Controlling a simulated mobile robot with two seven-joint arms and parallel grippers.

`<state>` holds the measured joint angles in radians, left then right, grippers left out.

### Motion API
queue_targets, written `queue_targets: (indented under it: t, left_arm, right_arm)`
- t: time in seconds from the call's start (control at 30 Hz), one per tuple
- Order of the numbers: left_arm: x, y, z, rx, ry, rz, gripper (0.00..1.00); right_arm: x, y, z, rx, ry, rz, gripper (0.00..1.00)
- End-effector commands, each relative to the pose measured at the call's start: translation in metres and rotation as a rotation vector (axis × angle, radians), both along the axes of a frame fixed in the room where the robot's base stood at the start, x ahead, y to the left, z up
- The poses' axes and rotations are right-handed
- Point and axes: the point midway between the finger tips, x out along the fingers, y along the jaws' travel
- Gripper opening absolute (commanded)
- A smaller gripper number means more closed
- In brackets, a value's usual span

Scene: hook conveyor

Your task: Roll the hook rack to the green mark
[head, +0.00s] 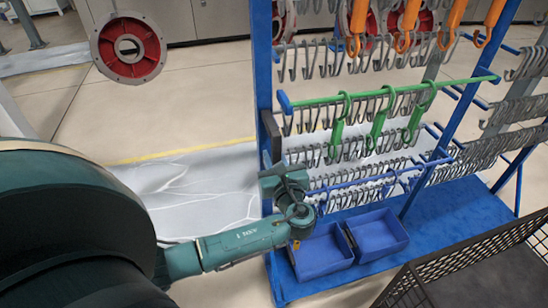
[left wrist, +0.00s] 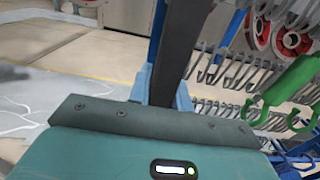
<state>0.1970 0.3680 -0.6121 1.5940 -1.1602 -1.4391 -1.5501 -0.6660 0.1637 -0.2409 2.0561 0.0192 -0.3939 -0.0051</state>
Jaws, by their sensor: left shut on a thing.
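The hook rack (head: 262,70) is a blue frame on a blue base, hung with rows of grey hooks. Its left upright carries a dark handle bar (head: 270,137). My left gripper (head: 284,178) is at this upright, low on the handle, and is shut on it. In the left wrist view the dark handle bar (left wrist: 186,45) rises between the fingers of my left gripper (left wrist: 163,88). My fingers hide its lower part. No green mark on the floor shows in either view. My right gripper is not in view.
Green hooks (head: 377,125) and orange hooks (head: 404,25) hang on the rack. Two blue bins (head: 322,253) sit on its base. A dark mesh cart (head: 470,268) stands close at lower right. A red and grey round part (head: 128,47) hangs at upper left. Floor left of the rack is clear.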

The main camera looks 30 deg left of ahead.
Motion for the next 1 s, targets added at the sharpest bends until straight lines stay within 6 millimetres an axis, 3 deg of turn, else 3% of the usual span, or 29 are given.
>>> queue_targets:
  t: [0.2,0.53,0.8,1.0]
  left_arm:
    - [0.0,0.0,0.0,-0.001,0.001,0.001,0.0]
    - [0.001,-0.002,-0.001,-0.001,0.001,0.001,0.0]
    - [0.029,-0.025,-0.001,-0.005,-0.002,-0.006,0.0]
    - [0.038,-0.033,0.0,-0.002,-0.002,-0.004,0.0]
  right_arm:
    - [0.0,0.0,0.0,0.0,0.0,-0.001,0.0]
    - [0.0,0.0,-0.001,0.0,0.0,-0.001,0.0]
    - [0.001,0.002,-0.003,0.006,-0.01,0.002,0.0]
    - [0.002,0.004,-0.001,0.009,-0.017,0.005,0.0]
